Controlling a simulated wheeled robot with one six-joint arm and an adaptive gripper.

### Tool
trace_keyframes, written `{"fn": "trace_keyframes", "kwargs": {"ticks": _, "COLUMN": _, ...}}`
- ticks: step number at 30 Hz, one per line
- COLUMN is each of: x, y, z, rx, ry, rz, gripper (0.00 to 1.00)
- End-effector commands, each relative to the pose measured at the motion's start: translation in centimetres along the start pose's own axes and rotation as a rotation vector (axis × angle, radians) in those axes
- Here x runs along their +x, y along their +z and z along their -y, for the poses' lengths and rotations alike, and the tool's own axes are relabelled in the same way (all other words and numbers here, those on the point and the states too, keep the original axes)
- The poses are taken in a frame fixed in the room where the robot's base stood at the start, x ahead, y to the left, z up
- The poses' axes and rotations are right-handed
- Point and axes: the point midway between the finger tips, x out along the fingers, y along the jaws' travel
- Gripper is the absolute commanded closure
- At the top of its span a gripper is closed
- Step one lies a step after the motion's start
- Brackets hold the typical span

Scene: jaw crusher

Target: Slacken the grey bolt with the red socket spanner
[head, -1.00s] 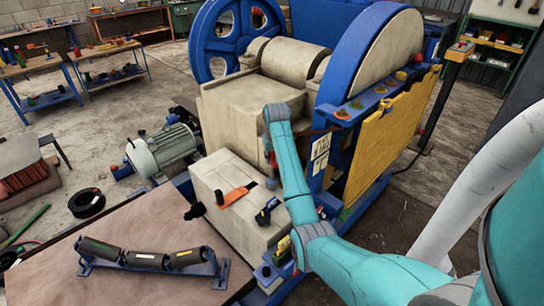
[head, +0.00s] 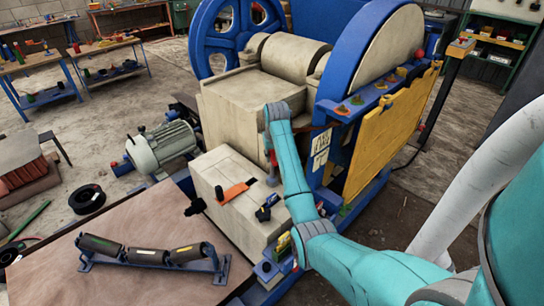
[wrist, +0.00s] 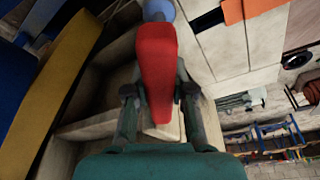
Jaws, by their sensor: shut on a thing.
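The red socket spanner (wrist: 157,65) is in my gripper in the wrist view, its red grip between the two fingers (wrist: 158,92). A blue-grey round end (wrist: 158,10) shows past the red grip at the top edge; I cannot tell whether it is the socket or the bolt. In the head view my gripper (head: 270,150) points down beside the pale crusher body, partly hidden by my arm. A small grey upright piece (head: 272,179) shows below it; whether this is the grey bolt or the spanner's socket is unclear.
An orange bar (head: 235,192) and a blue-and-black tool (head: 266,208) lie on the pale block (head: 222,168). The yellow guard (head: 385,125) and blue frame stand close on the right. A brown table (head: 60,275) with a roller set (head: 155,256) is at front left.

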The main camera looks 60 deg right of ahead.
Motion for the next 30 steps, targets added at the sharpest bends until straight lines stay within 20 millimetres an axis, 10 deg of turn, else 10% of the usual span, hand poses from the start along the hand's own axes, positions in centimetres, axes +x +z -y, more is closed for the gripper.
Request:
{"fn": "trace_keyframes", "kwargs": {"ticks": 20, "x": 0.41, "y": 0.07, "z": -0.02, "rx": -0.017, "ry": -0.005, "rz": -0.001, "gripper": 1.0}}
{"fn": "trace_keyframes", "kwargs": {"ticks": 30, "x": 0.44, "y": 0.1, "z": -0.11, "rx": -0.358, "ry": -0.091, "rz": 0.0, "gripper": 1.0}}
